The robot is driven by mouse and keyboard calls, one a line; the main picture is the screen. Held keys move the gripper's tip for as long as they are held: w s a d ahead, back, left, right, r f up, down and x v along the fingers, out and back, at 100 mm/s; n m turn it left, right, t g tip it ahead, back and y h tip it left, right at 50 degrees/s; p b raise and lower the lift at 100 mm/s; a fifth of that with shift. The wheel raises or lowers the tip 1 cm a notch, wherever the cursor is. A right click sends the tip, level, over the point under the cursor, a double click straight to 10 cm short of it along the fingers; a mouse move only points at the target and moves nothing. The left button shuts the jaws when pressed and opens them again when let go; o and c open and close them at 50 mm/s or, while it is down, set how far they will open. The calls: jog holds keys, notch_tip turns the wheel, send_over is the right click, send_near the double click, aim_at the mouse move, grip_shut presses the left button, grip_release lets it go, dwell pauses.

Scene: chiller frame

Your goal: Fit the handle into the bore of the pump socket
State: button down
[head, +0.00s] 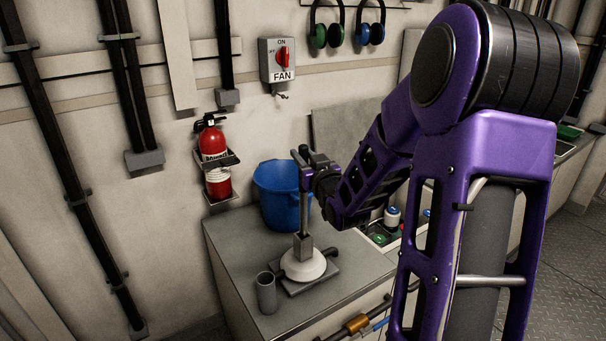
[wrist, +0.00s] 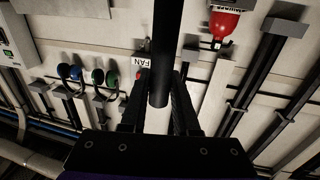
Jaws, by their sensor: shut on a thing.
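The handle (head: 304,210) is a long grey rod, standing close to upright over the pump in the head view. My gripper (head: 312,165) is shut on its upper part. In the wrist view the handle (wrist: 166,50) shows as a dark rod between the two fingers (wrist: 157,108), with one end in sight. The pump (head: 303,264) has a pale round body on a dark base plate. Its grey socket (head: 304,243) rises from the top. The handle's lower end lines up with the socket in the head view; I cannot tell whether it is inside the bore.
The pump stands on a grey cabinet top (head: 235,243). A grey cup (head: 266,292) stands at its front left, and a blue bucket (head: 278,190) behind. Pipes (head: 357,323) run along the front right. A fire extinguisher (head: 213,142) hangs on the wall.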

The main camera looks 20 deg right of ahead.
jog(key=shift+f, duration=1.55)
jog(key=shift+f+b, duration=0.1)
jog(key=shift+b, duration=0.2)
jog(key=shift+f, duration=0.1)
jog(key=c, duration=0.7)
grip_release()
jog(key=shift+o, duration=0.2)
